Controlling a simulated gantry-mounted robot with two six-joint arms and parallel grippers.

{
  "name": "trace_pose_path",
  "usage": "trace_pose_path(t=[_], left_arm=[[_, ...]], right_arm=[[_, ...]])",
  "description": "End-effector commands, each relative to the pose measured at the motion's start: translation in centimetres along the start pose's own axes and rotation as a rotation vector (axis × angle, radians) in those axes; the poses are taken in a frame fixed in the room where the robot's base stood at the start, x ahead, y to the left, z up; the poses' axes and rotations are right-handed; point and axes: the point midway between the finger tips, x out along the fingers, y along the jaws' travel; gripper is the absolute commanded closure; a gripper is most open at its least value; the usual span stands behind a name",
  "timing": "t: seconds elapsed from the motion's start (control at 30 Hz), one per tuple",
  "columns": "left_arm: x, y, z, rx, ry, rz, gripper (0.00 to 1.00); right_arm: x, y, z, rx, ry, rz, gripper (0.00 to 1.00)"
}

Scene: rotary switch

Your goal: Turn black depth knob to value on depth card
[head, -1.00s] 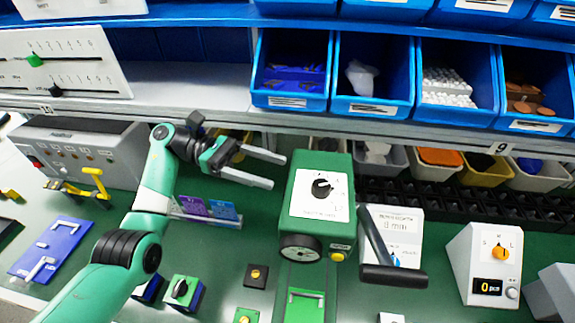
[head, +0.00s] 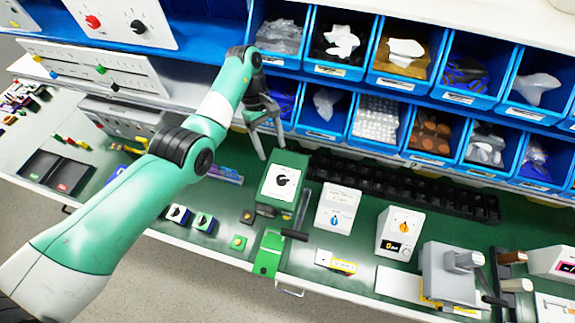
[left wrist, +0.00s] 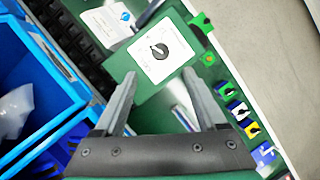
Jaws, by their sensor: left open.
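The black depth knob (head: 282,180) sits on a white dial plate on top of the green machine (head: 268,204). In the left wrist view the knob (left wrist: 160,50) lies just beyond my fingertips, roughly centred between them. My left gripper (head: 272,153) is open and empty, its fingers pointing down above the back of the machine, apart from the knob. It also shows in the left wrist view (left wrist: 159,78). A white box (head: 338,206) right of the machine carries printed text that may be the depth card; its value is too small to read now. My right gripper is out of view.
A black-handled lever (head: 295,235) is at the machine's right side. Blue bins (head: 325,115) stand on shelves close behind my gripper. A white box with an orange knob (head: 400,228) stands further right. Small switch boxes (head: 203,222) sit front left.

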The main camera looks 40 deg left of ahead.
Motion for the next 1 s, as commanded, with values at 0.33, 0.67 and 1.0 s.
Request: trace_pose_path(t=[0.33, 0.67, 1.0], left_arm=[[5.4, 0.1, -0.2, 0.0, -0.003, 0.0, 0.27], [10.9, 0.0, 0.0, -0.001, -0.003, 0.001, 0.27], [11.8, 0.1, 0.0, -0.001, -0.002, 0.003, 0.27]], right_arm=[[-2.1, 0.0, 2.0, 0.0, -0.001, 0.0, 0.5], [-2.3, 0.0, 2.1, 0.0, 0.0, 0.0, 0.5], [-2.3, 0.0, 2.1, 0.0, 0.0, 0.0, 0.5]])
